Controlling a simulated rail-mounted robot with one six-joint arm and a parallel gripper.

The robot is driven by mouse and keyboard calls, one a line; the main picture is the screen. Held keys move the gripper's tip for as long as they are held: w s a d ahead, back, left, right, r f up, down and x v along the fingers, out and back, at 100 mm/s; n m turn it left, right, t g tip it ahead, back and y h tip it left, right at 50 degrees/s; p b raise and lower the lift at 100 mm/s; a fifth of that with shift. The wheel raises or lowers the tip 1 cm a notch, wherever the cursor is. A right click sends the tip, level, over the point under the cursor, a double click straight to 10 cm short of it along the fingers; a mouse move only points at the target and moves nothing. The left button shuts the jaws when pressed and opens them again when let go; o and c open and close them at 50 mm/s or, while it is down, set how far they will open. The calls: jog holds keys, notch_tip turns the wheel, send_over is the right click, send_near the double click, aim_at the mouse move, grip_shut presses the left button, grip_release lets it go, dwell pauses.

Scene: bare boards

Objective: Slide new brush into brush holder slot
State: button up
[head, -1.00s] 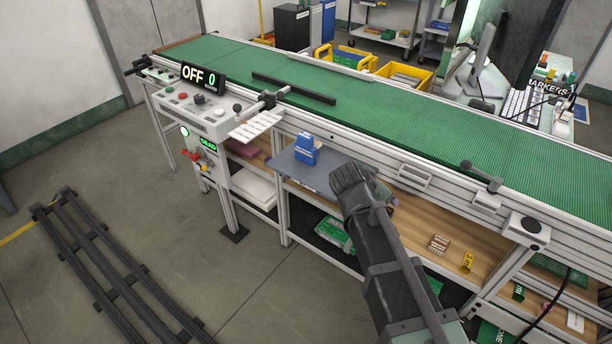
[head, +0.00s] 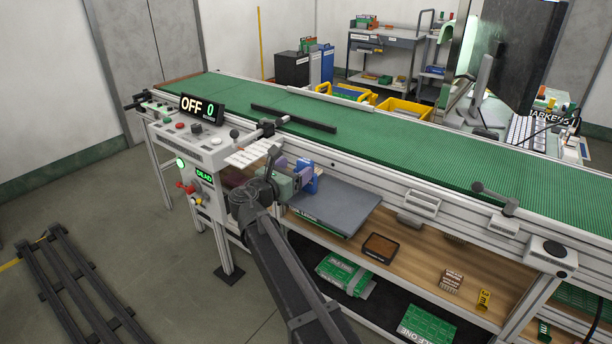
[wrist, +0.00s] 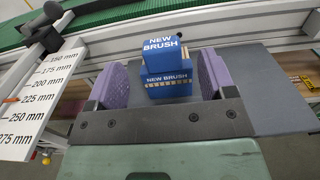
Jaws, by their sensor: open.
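The new brush (head: 308,173) is a blue block standing upright at the left end of a grey shelf plate (head: 343,209). In the wrist view its "NEW BRUSH" label (wrist: 166,47) faces me, with a row of tan marks low on its front. My gripper (wrist: 163,80) is open, with a purple pad on each side of the brush's lower part. A gap shows on both sides, so the pads are not closed on it. In the head view my gripper (head: 292,172) is just left of the brush. I cannot make out the brush holder slot.
A white millimetre scale (wrist: 28,106) and a dark clamp knob (wrist: 44,30) are close at the left. The green conveyor (head: 400,140) and its metal side rail run behind. The control box (head: 190,135) reads OFF. The grey plate is clear to the right.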

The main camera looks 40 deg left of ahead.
aim_at(302, 164)
jog(key=w, duration=0.5)
jog(key=shift+w, duration=0.3)
jog(key=shift+s, duration=0.1)
jog(key=c, duration=1)
